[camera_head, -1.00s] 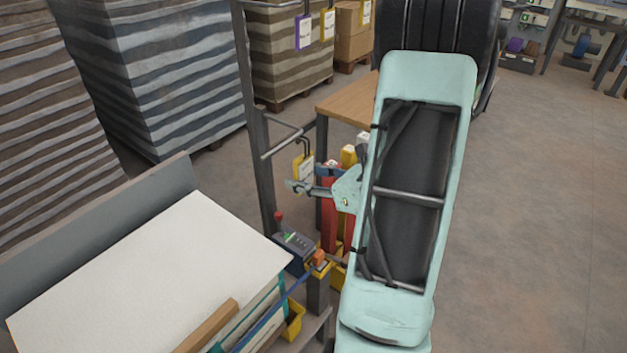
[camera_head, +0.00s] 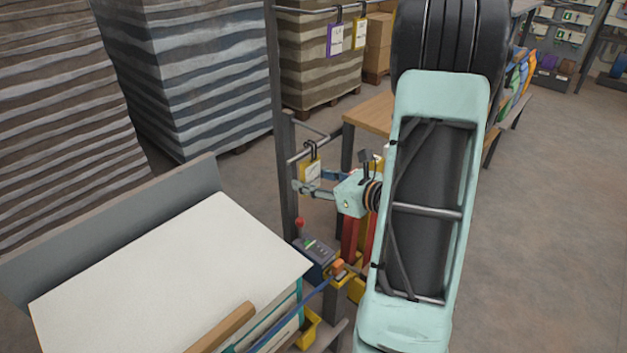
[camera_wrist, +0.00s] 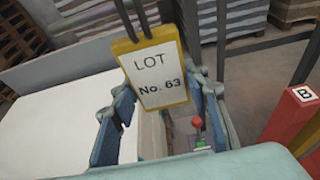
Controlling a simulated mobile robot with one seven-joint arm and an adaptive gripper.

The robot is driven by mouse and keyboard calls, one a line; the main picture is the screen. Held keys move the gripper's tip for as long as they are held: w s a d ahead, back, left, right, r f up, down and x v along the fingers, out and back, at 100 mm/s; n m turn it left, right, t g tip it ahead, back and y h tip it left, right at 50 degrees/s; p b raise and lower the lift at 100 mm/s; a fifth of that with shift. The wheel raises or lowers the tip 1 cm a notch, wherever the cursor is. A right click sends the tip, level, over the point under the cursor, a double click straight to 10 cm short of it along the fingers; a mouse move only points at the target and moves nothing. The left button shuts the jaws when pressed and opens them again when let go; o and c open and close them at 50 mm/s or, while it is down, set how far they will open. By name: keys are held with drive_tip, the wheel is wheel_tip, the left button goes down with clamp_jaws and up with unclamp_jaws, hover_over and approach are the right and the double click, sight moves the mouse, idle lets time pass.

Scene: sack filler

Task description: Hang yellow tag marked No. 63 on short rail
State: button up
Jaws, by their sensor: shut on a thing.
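The yellow tag (camera_head: 311,171), with a white face and a dark loop on top, is held upright by my gripper (camera_head: 317,187). In the wrist view the tag (camera_wrist: 157,75) reads "LOT No. 63", tilts slightly and sits between my blue-padded fingers (camera_wrist: 160,100), which are shut on it. The short rail (camera_head: 304,153) sticks out from a grey post (camera_head: 289,190) in the head view. The tag's loop overlaps the rail there; I cannot tell whether it is around the rail or in front of it.
A purple tag (camera_head: 334,40) and another yellow tag (camera_head: 360,33) hang on a higher rail (camera_head: 310,11). Below my gripper are a control box (camera_head: 315,257) with a red knob and red posts. A white-topped stack (camera_head: 170,270) fills the lower left.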

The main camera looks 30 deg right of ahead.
drive_tip(key=shift+f, duration=0.25)
drive_tip(key=o, duration=1.1)
